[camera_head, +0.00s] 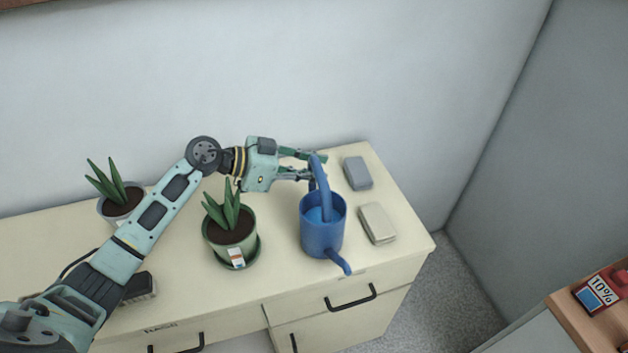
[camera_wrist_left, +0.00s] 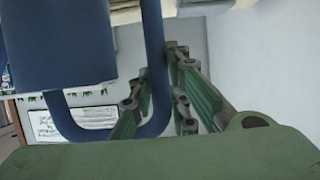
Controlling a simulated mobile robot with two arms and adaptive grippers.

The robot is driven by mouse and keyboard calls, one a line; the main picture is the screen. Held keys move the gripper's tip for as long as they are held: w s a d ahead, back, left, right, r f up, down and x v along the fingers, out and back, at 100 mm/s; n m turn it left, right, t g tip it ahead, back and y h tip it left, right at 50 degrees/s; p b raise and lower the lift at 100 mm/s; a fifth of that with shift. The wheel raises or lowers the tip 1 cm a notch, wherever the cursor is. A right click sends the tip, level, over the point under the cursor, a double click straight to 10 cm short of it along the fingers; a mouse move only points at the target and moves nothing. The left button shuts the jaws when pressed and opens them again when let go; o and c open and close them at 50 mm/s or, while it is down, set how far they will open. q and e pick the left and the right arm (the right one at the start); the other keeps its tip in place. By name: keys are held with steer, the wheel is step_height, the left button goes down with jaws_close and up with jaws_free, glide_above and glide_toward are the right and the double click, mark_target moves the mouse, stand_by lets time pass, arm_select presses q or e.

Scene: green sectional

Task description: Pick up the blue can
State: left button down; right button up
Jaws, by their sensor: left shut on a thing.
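The blue can (camera_head: 322,232) is a watering can with a tall curved handle and a short spout pointing to the front right. It is upright on or just above the cream dresser top; I cannot tell which. My left gripper (camera_head: 315,166) reaches in from the left and is shut on the can's handle near its top. In the left wrist view the green fingers (camera_wrist_left: 165,95) sit on both sides of the blue handle, and part of the can's body (camera_wrist_left: 60,45) fills the upper left. My right gripper is not in view.
The cream dresser (camera_head: 285,270) also bears a potted plant (camera_head: 232,230) left of the can, another plant (camera_head: 121,198) farther left, a dark grey box (camera_head: 357,173) and a beige box (camera_head: 377,223) on the right. A dark object (camera_head: 140,288) lies beside my arm. The wall is behind.

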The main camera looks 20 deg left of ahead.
arm_select(q)
step_height(320, 180, up, 3)
steer(key=shift+f, duration=0.1)
steer(key=w+d+r, duration=0.3)
steer(key=d+r, duration=0.4)
steer(key=d, duration=0.4)
steer(key=shift+w+d+r+b, duration=0.15)
steer(key=shift+w+b, duration=0.05)
steer(key=shift+b, duration=0.25)
